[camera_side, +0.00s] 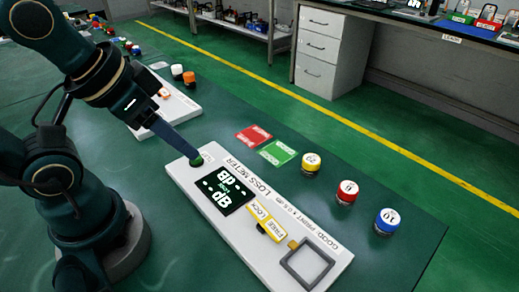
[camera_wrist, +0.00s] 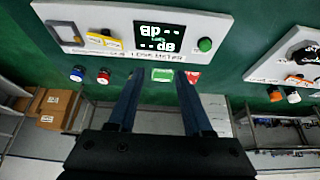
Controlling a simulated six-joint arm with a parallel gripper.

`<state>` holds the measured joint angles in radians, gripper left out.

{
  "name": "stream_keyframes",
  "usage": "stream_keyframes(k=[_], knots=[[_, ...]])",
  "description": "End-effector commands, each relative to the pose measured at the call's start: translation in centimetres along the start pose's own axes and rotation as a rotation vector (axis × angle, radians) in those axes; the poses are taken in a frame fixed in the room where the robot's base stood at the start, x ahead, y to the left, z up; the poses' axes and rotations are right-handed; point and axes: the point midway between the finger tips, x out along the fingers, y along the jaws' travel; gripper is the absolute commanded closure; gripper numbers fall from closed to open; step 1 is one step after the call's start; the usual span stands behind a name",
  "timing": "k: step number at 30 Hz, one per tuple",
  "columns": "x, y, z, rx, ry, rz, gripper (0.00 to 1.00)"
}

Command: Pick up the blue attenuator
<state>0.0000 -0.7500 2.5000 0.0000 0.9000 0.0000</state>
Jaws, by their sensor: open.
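The blue attenuator (camera_side: 386,222) is a short round cap with a white top marked 10. It stands upright on the green bench, right of the red attenuator (camera_side: 347,192) and yellow attenuator (camera_side: 311,163). In the wrist view the blue attenuator (camera_wrist: 77,74) is at the left, outside my fingers, with the red one (camera_wrist: 104,76) beside it. My gripper (camera_side: 195,157) is open and empty, near the green button end of the loss meter, well away from the blue attenuator. In the wrist view its two fingers (camera_wrist: 158,76) are spread apart; the yellow attenuator seems hidden there.
The white loss meter panel (camera_side: 187,181) carries a display, a green button, a yellow lock/free slider (camera_side: 266,223) and a square grey frame (camera_side: 306,263). Red (camera_side: 253,135) and green (camera_side: 278,152) cards lie flat behind it. Bare bench surrounds the attenuators.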

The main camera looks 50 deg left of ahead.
Motion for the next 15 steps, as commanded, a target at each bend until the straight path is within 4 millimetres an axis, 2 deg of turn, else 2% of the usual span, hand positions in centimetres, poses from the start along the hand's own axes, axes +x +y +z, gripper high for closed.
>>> stream_keyframes(k=[1,3,15], knots=[[0.00,0.00,0.00,0.000,0.000,0.000,0.42],[0.00,0.00,0.00,0.000,0.000,0.000,0.16],[-0.46,0.00,-0.33,0.000,0.003,0.000,0.16]])
